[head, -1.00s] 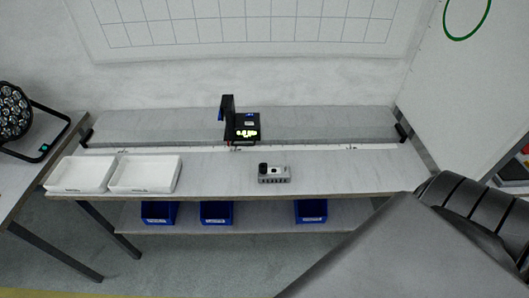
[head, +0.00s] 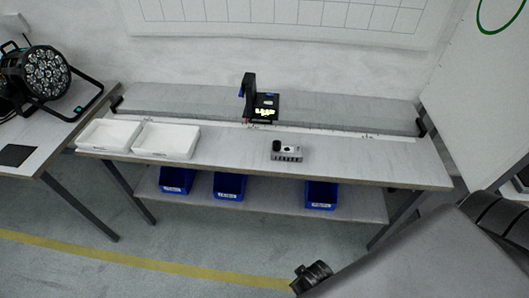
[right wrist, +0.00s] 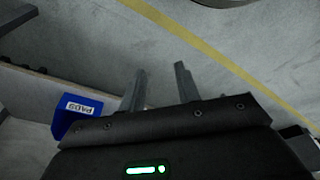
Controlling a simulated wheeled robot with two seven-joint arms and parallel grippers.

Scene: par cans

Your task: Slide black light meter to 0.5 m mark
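The black light meter (head: 265,107), with a lit yellow-green display and a tall upright part on its left, stands at the white scale strip (head: 320,130) along the back of the bench. It is near a printed mark left of the strip's middle. The mark labels are too small to read, so I cannot tell which is 0.5 m. My right gripper (right wrist: 160,82) is open and empty, with floor behind its two apart fingers in the right wrist view. It is well away from the meter. My left gripper is not in view.
A small grey device (head: 287,151) with a black knob sits on the bench (head: 380,160) in front of the strip. Two white trays (head: 166,140) are at the left end. Blue bins (head: 229,186) stand on the lower shelf. A stage lamp (head: 42,75) is on the left table.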

